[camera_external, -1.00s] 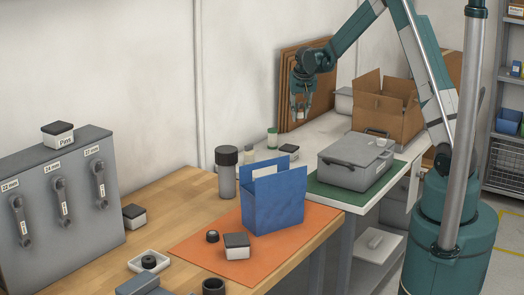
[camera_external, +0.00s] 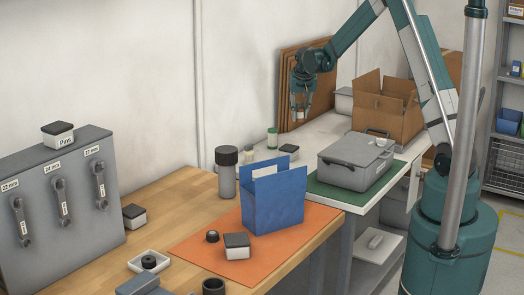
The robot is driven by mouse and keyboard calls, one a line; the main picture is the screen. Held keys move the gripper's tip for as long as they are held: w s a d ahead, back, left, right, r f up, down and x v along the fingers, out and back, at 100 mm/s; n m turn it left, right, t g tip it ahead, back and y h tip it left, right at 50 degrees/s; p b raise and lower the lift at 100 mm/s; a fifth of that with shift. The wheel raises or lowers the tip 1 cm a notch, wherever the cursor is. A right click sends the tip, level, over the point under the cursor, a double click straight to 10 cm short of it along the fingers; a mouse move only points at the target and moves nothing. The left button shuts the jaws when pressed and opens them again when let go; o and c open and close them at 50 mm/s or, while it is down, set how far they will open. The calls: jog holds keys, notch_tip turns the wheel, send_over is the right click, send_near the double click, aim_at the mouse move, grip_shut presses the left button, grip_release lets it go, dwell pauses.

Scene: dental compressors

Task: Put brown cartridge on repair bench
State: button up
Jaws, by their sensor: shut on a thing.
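My gripper (camera_external: 300,112) hangs above the back of the white-topped bench (camera_external: 325,128), in front of the upright brown panels. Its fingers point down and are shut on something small. I cannot make out its shape or colour at this size. No brown cartridge can be told apart elsewhere in view. The wooden bench (camera_external: 188,198) with an orange mat (camera_external: 188,250) is in front, to the left of the gripper and well apart from it. I cannot tell from labels which bench is the repair bench.
A blue open holder (camera_external: 275,208) and a black-lidded box (camera_external: 237,252) stand on the orange mat. A grey case (camera_external: 345,172) sits on a green mat. An open cardboard box (camera_external: 385,118) stands behind it. A grey cylinder (camera_external: 227,180) stands left of the holder.

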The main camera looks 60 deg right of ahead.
jog(key=w+a+r+n+y+p, duration=0.1)
jog(key=w+a+n, duration=0.15)
jog(key=a, duration=1.45)
jog(key=w+a+r+n+t+y+p, duration=0.15)
jog(key=a+n, duration=0.25)
jog(key=a, duration=1.3)
jog(key=w+a+r+n+y+p, duration=0.1)
jog(key=w+a+n, duration=0.2)
jog(key=a, duration=1.4)
jog(key=s+a+r+n+y+p, duration=0.1)
jog(key=s+a+n, duration=0.2)
jog(key=s+a, duration=0.4)
jog(key=s+a+r+n+y+p, duration=0.1)
jog(key=s+a+n, duration=0.2)
jog(key=a, duration=1.9)
jog(key=s+a+n+g+y, duration=0.1)
jog(key=s+a+n, duration=0.2)
jog(key=s+a, duration=0.7)
jog(key=a, duration=0.4)
jog(key=shift+s+a+r+p, duration=0.4)
jog(key=shift+f+n, duration=0.1)
jog(key=shift+n, duration=0.15)
jog(key=shift+f, duration=3.05)
